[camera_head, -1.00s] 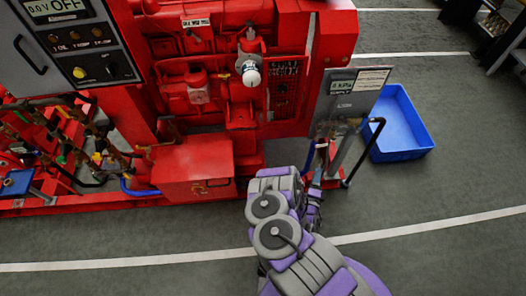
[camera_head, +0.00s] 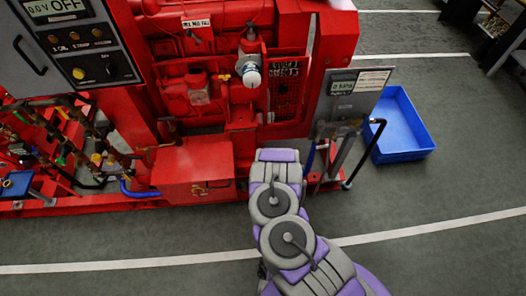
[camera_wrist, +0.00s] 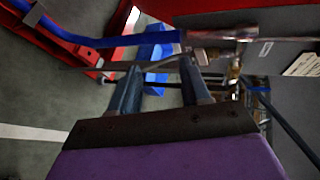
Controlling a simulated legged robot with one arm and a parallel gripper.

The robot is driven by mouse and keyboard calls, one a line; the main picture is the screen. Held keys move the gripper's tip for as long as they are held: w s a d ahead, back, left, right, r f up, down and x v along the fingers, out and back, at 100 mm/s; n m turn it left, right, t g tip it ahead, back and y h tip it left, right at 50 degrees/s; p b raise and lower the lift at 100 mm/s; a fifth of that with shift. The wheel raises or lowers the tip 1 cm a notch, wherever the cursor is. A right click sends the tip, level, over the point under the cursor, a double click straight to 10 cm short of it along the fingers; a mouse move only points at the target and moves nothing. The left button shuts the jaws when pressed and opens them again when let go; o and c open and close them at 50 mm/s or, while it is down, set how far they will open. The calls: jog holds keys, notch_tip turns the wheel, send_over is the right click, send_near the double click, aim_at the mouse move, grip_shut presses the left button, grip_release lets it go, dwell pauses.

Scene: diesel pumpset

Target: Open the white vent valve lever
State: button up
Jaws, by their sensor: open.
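My gripper (camera_wrist: 160,64) is open in the wrist view, with two dark blue-grey fingers apart and nothing held between them. A metal pipe (camera_wrist: 226,35) with small fittings (camera_wrist: 207,56) crosses just beyond and to the right of the fingertips. I cannot tell whether a finger touches them. I cannot make out the white vent valve lever for certain. In the head view, my arm hides the gripper, below and left of the grey gauge panel (camera_head: 340,107) and its pipework.
A black bent handle (camera_head: 366,150) stands right of the panel. A blue bin (camera_head: 402,125) lies on the floor behind it. The red pumpset (camera_head: 205,60) and a red box (camera_head: 193,172) fill the left. A blue hose (camera_wrist: 120,42) crosses the wrist view.

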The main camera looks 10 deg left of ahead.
jog(key=w+a+r+n+g+y, duration=0.1)
jog(key=a+r+n+g+y, duration=0.4)
jog(key=a+r, duration=0.8)
jog(key=shift+a+r+g, duration=0.25)
jog(key=shift+a+g, duration=0.45)
jog(key=shift+a, duration=0.45)
